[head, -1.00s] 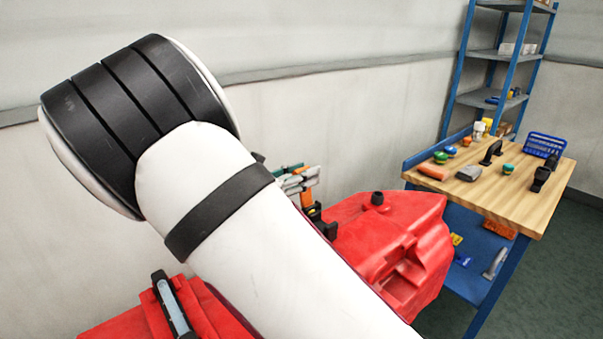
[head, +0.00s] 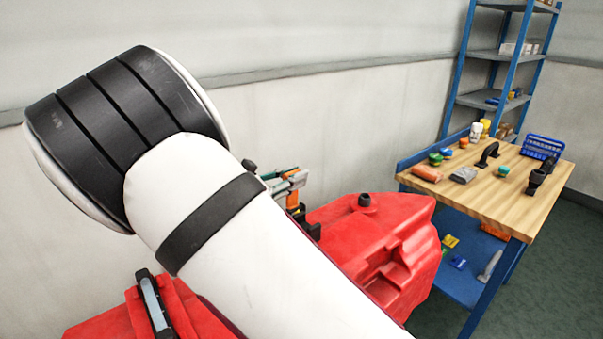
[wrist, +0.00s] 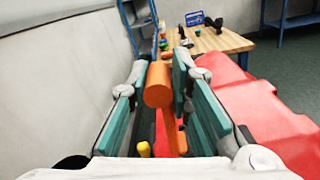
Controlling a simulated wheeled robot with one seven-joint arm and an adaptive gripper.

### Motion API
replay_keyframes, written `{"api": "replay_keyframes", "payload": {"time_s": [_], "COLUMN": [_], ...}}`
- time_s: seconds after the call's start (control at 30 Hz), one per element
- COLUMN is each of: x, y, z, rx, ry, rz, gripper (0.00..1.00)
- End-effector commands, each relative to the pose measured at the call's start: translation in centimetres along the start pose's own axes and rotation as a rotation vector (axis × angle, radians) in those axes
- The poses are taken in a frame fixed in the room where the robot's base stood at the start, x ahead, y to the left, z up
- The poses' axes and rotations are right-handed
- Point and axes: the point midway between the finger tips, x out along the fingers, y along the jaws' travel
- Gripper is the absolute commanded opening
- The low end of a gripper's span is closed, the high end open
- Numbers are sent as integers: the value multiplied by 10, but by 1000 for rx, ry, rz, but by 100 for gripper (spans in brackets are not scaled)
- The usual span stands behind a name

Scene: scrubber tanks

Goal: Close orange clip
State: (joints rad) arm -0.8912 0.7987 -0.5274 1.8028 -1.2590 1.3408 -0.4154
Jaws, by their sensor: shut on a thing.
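The orange clip (wrist: 158,86) shows in the wrist view as a thick rounded orange end with a narrower orange stem below it. My gripper (wrist: 160,68) has its teal-padded fingers on either side of the clip and is shut on it. In the head view my gripper (head: 287,181) is partly hidden behind my arm, and a small bit of the orange clip (head: 292,200) shows just below the fingers. The red tank (head: 375,240) lies to the right of and below the gripper. The clip's lower end is hidden.
A small yellow part (wrist: 144,149) sits low between the fingers. A black cap (head: 365,200) stands up from the red tank. A wooden workbench (head: 500,205) with tools and a blue basket (head: 543,146) stands at right, before a blue shelf rack (head: 490,55). A plain wall is behind.

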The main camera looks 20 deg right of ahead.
Motion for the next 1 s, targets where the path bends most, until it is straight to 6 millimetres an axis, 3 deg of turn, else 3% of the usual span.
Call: {"api": "replay_keyframes", "payload": {"time_s": [0.13,0.47,1.0], "x": [-10,-12,-11], "y": [-5,-30,-72], "z": [6,10,-1], "rx": [139,453,965], "ry": [3,2,-1], "rz": [5,6,8], "gripper": [0,0,0]}}
